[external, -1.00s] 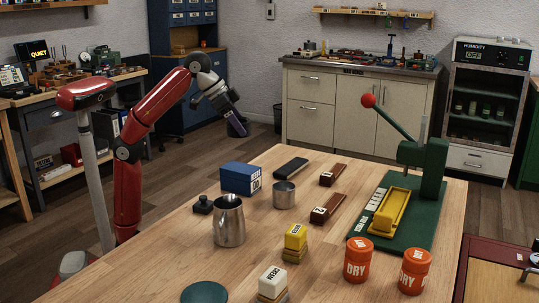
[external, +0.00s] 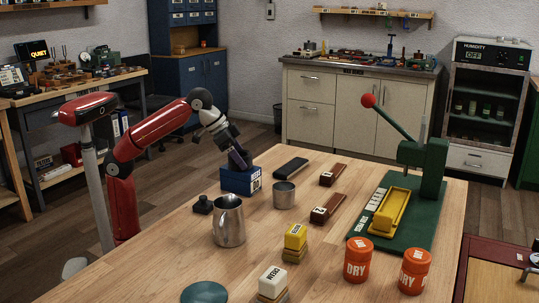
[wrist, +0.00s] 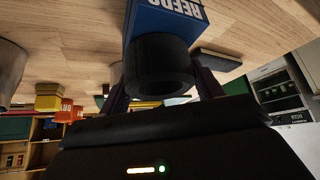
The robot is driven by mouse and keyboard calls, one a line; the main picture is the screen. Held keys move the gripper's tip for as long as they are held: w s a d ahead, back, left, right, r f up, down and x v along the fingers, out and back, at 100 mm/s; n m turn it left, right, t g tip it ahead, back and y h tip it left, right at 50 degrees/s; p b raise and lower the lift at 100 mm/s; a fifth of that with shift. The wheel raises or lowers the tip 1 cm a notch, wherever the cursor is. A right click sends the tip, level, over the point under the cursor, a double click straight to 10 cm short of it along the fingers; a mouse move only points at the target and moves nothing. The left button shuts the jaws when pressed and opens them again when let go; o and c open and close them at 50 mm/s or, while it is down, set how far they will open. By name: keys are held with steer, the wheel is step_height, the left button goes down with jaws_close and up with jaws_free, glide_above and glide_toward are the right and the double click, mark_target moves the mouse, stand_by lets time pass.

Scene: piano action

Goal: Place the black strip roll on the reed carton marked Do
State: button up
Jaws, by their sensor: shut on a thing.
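The black strip roll (wrist: 158,65) is a thick dark cylinder between my fingers in the wrist view. My gripper (external: 239,162) is shut on it, low over the blue reed carton (external: 238,181) at the table's left back edge. The carton also shows in the wrist view (wrist: 150,20), just beyond the roll, with REEDS lettering upside down. Its white label in the external view is too small to read. I cannot tell whether the roll touches the carton top. My fingers mostly hide the roll in the external view.
A steel jug (external: 228,224), a small black weight-like piece (external: 203,205) and a steel cup (external: 284,195) stand near the carton.

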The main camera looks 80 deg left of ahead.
steer(key=shift+f, duration=0.2)
steer(key=o, duration=1)
steer(key=shift+r, duration=0.1)
steer(key=shift+s+r, duration=0.15)
steer(key=shift+r, duration=0.35)
steer(key=p+v, duration=0.4)
steer(key=v, duration=0.7)
steer(key=shift+s+p, duration=0.15)
steer(key=shift+p, duration=0.25)
steer(key=shift+a, duration=0.1)
